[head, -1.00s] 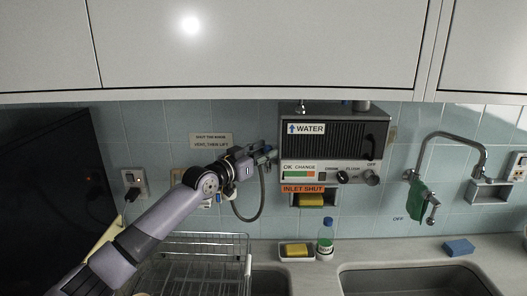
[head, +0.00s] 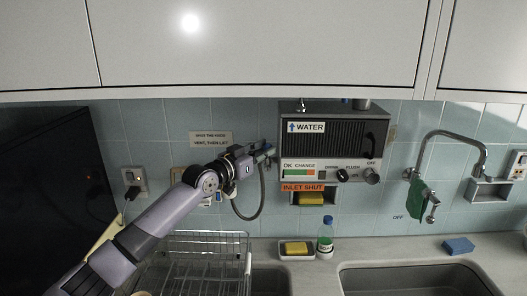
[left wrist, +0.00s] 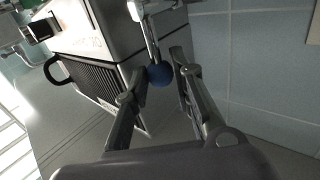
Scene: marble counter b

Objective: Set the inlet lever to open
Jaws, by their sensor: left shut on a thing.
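The grey water unit (head: 335,140) hangs on the tiled wall, with an orange label reading INLET SHUT (head: 303,187) under its front. My left gripper (head: 262,156) is at the unit's left side, by the inlet fitting and hose. In the left wrist view, the metal inlet lever (left wrist: 152,38) ends in a blue ball knob (left wrist: 160,75). My left gripper's fingers (left wrist: 159,70) are on either side of this knob, shut on it. In the head view the lever and knob are hidden or too small to make out at the gripper. My right gripper is not in view.
A grey hose (head: 262,195) hangs below the gripper. A dish rack (head: 200,262) stands beneath my left arm. A yellow sponge (head: 296,248) in a dish and a bottle (head: 325,240) stand by the sink. A tap (head: 470,140) with a green cloth is at right.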

